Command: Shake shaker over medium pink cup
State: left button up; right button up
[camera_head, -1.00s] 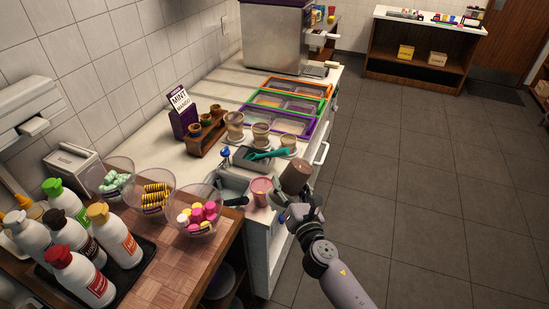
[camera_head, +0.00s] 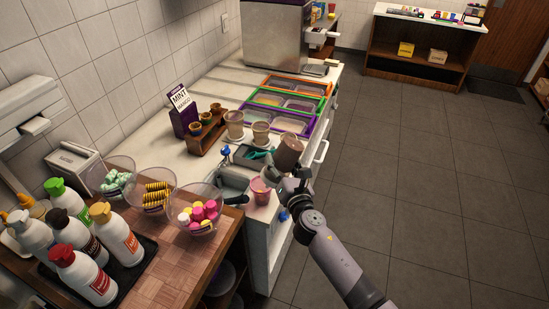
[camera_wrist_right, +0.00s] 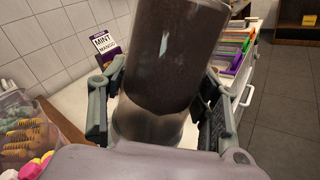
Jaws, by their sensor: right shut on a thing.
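The shaker (camera_head: 288,152) is a dark brown cylinder with a clear lower part. My right gripper (camera_head: 288,177) is shut around that lower part and holds the shaker up, slightly tilted in the head view. In the right wrist view the shaker (camera_wrist_right: 175,55) stands between the two fingers. The pink cup (camera_head: 260,191) stands at the front edge of the counter, just left of and below my right gripper in the head view; the gripper partly overlaps its right side. The cup is not seen in the right wrist view. My left gripper is not in view.
A grey tray (camera_head: 241,160) with a teal scoop (camera_head: 258,154) lies behind the cup. Beige cups (camera_head: 235,122) stand farther back, near topping bins (camera_head: 292,124). Clear bowls of sweets (camera_head: 201,229) and bottles stand at left. Open floor lies right of the counter.

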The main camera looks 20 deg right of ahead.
jog(key=w+r, duration=0.2)
jog(key=w, duration=0.6)
jog(key=shift+b, duration=0.3)
dwell(0.7)
notch_tip(320, 180, down, 8)
jog(key=b, duration=0.7)
jog(key=shift+b, duration=0.4)
jog(key=shift+s+r, duration=0.1)
notch_tip(320, 180, up, 8)
jog(key=p, duration=0.7)
jog(key=shift+p, duration=0.4)
dwell(0.3)
